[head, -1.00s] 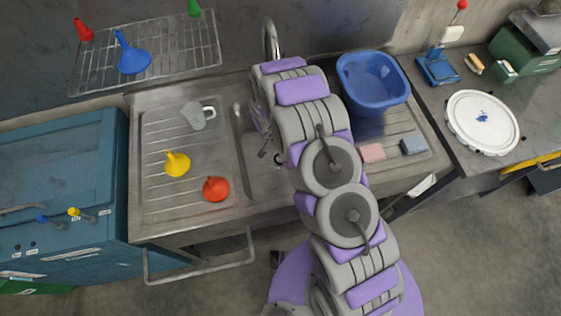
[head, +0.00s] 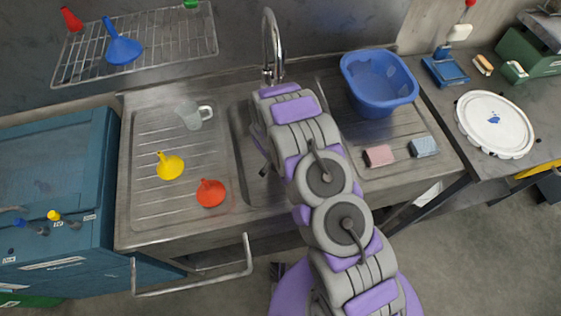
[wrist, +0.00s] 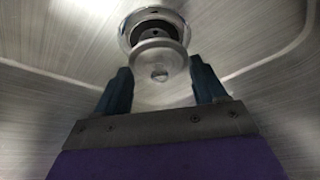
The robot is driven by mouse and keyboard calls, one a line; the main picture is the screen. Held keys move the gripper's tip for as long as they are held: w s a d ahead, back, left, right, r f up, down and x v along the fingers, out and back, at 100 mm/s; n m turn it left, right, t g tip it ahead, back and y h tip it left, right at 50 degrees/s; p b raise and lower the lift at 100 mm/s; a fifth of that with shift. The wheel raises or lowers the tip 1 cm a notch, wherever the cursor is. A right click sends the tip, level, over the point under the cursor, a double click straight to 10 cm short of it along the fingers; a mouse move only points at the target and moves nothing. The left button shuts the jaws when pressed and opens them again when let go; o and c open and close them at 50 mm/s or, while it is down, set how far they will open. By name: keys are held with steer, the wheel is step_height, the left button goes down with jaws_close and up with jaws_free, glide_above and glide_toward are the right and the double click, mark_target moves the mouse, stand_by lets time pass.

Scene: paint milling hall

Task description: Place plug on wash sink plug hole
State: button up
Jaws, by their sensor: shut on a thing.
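In the wrist view my gripper (wrist: 160,68) has its two dark fingers on either side of a pale, translucent round plug (wrist: 158,58) with a small knob in its middle. The plug hole (wrist: 128,32), a shiny metal ring with a dark centre, is just beyond the plug on the steel sink floor. The plug overlaps the ring's near part in the picture; I cannot tell if they touch. In the head view my arm covers much of the wash sink (head: 242,125) basin and hides the plug, the hole and my fingers.
A tall tap (head: 270,40) stands behind the basin. The left drainboard holds a clear jug (head: 190,117), a yellow funnel (head: 170,168) and a red funnel (head: 210,193). On the right are a blue tub (head: 378,88), a pink sponge (head: 379,156) and a blue-grey sponge (head: 423,147).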

steer(key=shift+s+f+b, duration=0.1)
steer(key=shift+f+b, duration=0.25)
steer(key=shift+f, duration=1.1)
steer(key=shift+f, duration=0.15)
steer(key=o, duration=1.1)
steer(key=shift+s+f, duration=0.1)
steer(key=shift+s+d, duration=0.1)
steer(key=shift+d, duration=0.1)
steer(key=shift+a, duration=0.1)
steer(key=shift+r, duration=0.35)
steer(key=p+v, duration=0.1)
steer(key=v, duration=0.5)
steer(key=p+v, duration=0.1)
steer(key=v, duration=0.4)
steer(key=shift+a+r+p, duration=0.1)
steer(key=shift+r+p, duration=0.3)
steer(key=shift+r, duration=0.05)
